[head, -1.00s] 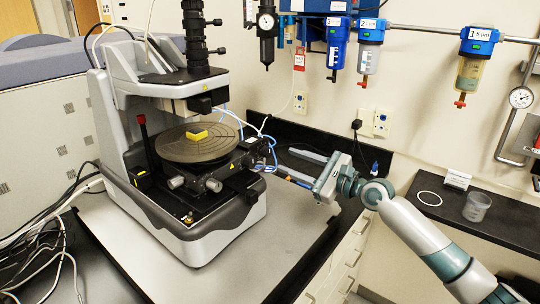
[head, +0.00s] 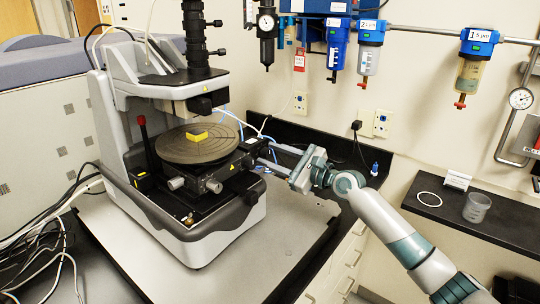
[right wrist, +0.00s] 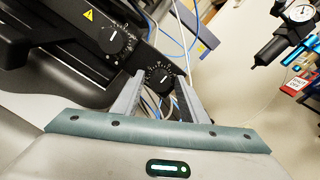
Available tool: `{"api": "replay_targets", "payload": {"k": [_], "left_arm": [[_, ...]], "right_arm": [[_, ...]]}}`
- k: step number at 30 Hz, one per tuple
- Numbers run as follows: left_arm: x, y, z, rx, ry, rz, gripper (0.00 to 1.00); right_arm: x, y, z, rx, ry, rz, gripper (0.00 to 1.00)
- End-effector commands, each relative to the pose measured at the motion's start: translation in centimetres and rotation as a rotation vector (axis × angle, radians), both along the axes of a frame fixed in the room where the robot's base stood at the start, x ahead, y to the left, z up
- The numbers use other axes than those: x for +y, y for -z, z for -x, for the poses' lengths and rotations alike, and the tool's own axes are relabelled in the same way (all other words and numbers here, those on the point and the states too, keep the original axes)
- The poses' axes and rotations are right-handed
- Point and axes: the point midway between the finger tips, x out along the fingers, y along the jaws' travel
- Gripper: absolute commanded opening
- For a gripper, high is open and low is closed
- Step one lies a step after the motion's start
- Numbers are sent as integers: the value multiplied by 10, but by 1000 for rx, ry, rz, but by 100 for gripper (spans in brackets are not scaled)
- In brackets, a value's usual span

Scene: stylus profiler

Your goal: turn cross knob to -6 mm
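In the right wrist view a black dial knob with a white pointer line and scale marks (right wrist: 160,76) sits between the fingertips of my right gripper (right wrist: 158,84). A second, similar black dial (right wrist: 114,36) is up and left of it, near a yellow warning label. No readable name shows, so I cannot tell which is the cross knob. In the head view my right gripper (head: 263,154) is open at the right side of the profiler's stage (head: 222,172). Its fingers stand apart on either side of the knob; contact cannot be told. My left gripper is not in view.
Blue and white cables run behind the stage, close to the gripper. A shelf (head: 500,225) at right holds a clear cup (head: 476,207) and a white ring.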

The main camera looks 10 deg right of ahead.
Motion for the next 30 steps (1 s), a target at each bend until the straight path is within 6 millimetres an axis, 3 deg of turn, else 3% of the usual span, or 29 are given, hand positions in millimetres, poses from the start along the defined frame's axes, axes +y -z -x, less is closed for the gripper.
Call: {"api": "replay_targets", "payload": {"k": [25,30], "left_arm": [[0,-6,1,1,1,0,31],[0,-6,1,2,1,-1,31]], "right_arm": [[-1,-1,0,0,1,0,39],[-1,0,0,0,1,0,0]]}}
